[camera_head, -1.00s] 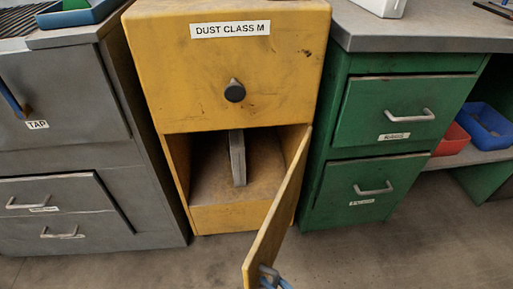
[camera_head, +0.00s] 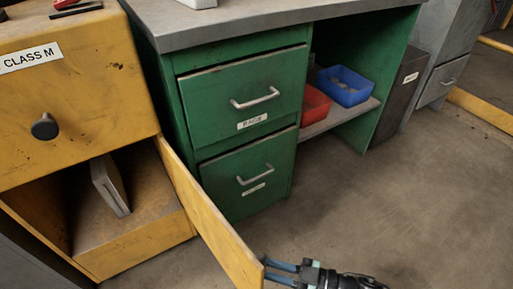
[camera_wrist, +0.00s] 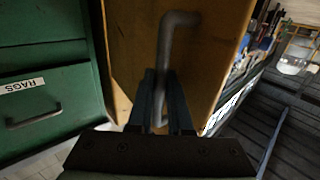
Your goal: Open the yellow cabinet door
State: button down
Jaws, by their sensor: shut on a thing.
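The yellow cabinet (camera_head: 85,95) stands at the left in the head view, with a "CLASS M" label and a black knob. Its lower yellow door (camera_head: 212,217) is swung wide open on its right side, so the inside shows with a grey flat object (camera_head: 110,187) standing in it. My gripper (camera_head: 275,271) is at the door's free edge, on its outer face. In the wrist view my gripper (camera_wrist: 161,112) is shut around the grey bar handle (camera_wrist: 165,60) of the door (camera_wrist: 205,50).
A green drawer cabinet (camera_head: 187,130) under a grey worktop (camera_head: 250,24) stands right beside the door. A red bin (camera_head: 314,105) and a blue bin (camera_head: 344,88) sit on a shelf further right. The floor (camera_head: 400,190) at the right is clear.

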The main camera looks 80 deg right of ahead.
jog(key=shift+s+d, duration=0.3)
jog(key=shift+d, duration=0.15)
jog(key=c, duration=1.1)
grip_release()
jog(key=s, duration=0.4)
jog(key=s+p, duration=0.1)
jog(key=s, duration=0.3)
jog(key=s+a, duration=0.1)
jog(key=s, duration=0.4)
